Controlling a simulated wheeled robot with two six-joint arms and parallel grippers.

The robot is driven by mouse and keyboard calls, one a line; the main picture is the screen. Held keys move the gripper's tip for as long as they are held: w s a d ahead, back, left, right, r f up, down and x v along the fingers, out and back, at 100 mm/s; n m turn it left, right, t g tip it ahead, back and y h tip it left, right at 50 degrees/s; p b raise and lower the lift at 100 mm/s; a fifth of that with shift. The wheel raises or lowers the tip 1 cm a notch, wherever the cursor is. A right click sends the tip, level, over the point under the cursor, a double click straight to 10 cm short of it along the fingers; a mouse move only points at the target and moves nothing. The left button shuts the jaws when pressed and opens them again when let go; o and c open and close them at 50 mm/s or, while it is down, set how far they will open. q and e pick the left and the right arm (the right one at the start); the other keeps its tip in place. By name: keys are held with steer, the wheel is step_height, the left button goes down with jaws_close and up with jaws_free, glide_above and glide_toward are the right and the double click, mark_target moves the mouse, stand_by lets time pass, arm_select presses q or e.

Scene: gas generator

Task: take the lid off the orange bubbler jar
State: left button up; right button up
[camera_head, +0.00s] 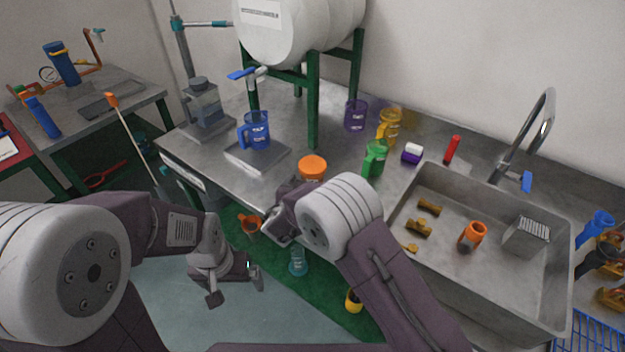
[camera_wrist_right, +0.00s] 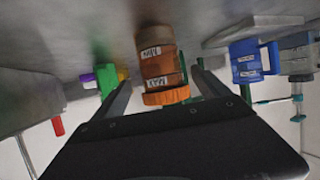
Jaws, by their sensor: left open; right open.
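The orange bubbler jar (camera_wrist_right: 158,52) stands on the steel bench, seen upside down in the right wrist view, with white labels on its side. Its orange lid (camera_head: 312,165) is on top of it, and the lid also shows in the right wrist view (camera_wrist_right: 166,97). My right gripper (camera_head: 284,208) is open beside the jar on its near side. In the right wrist view, its fingers (camera_wrist_right: 161,80) appear on either side of the jar, with gaps visible. My left gripper (camera_head: 237,284) is open and empty, low over the floor in front of the bench.
A blue jug (camera_head: 256,131) stands on a flat plate (camera_head: 258,157) left of the jar. A green jug (camera_head: 375,158), yellow jug (camera_head: 391,122) and purple cup (camera_head: 356,114) stand to the right and behind. The sink (camera_head: 470,285) is at the right, with several small items inside.

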mark_target(313, 166)
steer(key=shift+w+d+f, duration=0.1)
steer(key=shift+w, duration=0.1)
steer(key=shift+w+d, duration=0.1)
steer(key=shift+w, duration=0.25)
steer(key=p+x, duration=0.1)
steer(key=x, duration=0.3)
steer(key=shift+p, duration=0.3)
steer(key=shift+w+f, duration=0.1)
steer(key=shift+w, duration=0.15)
steer(key=c, duration=1.7)
steer(key=shift+o, duration=0.2)
step_height(313, 166, up, 5)
steer(key=shift+f+b, duration=0.25)
steer(key=shift+b, duration=0.3)
steer(key=s+d+r+b, duration=0.3)
steer(key=s+d+r, duration=0.3)
steer(key=d, duration=0.3)
steer(key=shift+d+r, duration=0.35)
steer(key=shift+d, duration=0.05)
